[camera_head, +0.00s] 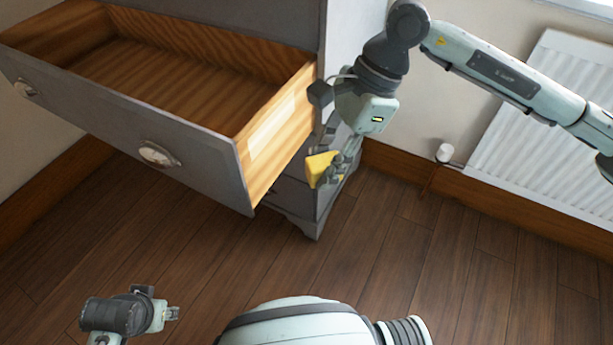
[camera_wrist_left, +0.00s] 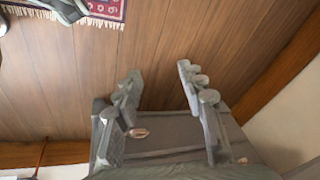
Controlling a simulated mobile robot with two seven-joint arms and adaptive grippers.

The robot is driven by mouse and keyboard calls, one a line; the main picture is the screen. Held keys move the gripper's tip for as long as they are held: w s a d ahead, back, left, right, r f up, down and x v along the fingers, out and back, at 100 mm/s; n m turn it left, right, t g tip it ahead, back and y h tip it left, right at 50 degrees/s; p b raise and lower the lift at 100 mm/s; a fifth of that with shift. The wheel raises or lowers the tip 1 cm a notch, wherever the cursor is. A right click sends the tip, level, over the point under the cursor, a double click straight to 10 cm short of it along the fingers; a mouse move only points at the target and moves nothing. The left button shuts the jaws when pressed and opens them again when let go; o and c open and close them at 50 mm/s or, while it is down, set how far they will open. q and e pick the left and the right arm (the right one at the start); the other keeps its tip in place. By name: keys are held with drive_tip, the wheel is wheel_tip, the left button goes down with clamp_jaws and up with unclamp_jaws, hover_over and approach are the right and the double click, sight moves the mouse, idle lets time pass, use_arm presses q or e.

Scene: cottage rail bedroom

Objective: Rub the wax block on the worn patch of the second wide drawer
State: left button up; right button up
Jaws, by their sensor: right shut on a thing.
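The wide drawer (camera_head: 150,135) is pulled out of the grey chest and is empty. On the outside of its right side wall is a pale worn patch (camera_head: 272,128). My right gripper (camera_head: 330,172) is shut on the yellow wax block (camera_head: 320,167). It holds the block to the right of the drawer side, apart from the patch in the head view. My left gripper (camera_head: 172,313) is low at the bottom left, away from the drawer. In the left wrist view its fingers (camera_wrist_left: 160,95) are spread apart with nothing between them.
The grey chest (camera_head: 350,40) stands against the wall. A white radiator (camera_head: 550,110) with a valve (camera_head: 445,152) is at the right. The wooden floor (camera_head: 400,250) is clear. A patterned rug (camera_wrist_left: 105,10) shows in the left wrist view.

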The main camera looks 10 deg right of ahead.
sight(308, 170)
drive_tip(key=a+m+t, duration=0.1)
drive_tip(key=m, duration=0.1)
drive_tip(key=s+m+t+b, duration=0.1)
drive_tip(key=m, duration=0.2)
drive_tip(key=a+m+t, duration=0.1)
drive_tip(key=m, duration=0.1)
drive_tip(key=shift+s+a+r+m+h+b, duration=0.2)
drive_tip(key=shift+a+r+m+h+b, duration=0.05)
drive_tip(key=shift+a+m+h+b, duration=0.1)
drive_tip(key=shift+r+m, duration=0.2)
drive_tip(key=shift+m, duration=0.55)
use_arm(q)
drive_tip(key=v, duration=0.2)
drive_tip(key=p+v, duration=0.1)
drive_tip(key=shift+w+a+r, duration=0.2)
drive_tip(key=shift+r, duration=0.2)
use_arm(e)
drive_tip(key=w+a, duration=0.3)
drive_tip(key=a, duration=0.2)
drive_tip(key=shift+w, duration=0.25)
use_arm(q)
drive_tip(key=shift+d+r, duration=0.1)
drive_tip(key=shift+r, duration=0.05)
drive_tip(key=shift+f, duration=0.3)
use_arm(e)
drive_tip(key=shift+w+a, duration=0.6)
drive_tip(key=shift+a, duration=0.2)
use_arm(q)
drive_tip(key=shift+b, duration=0.3)
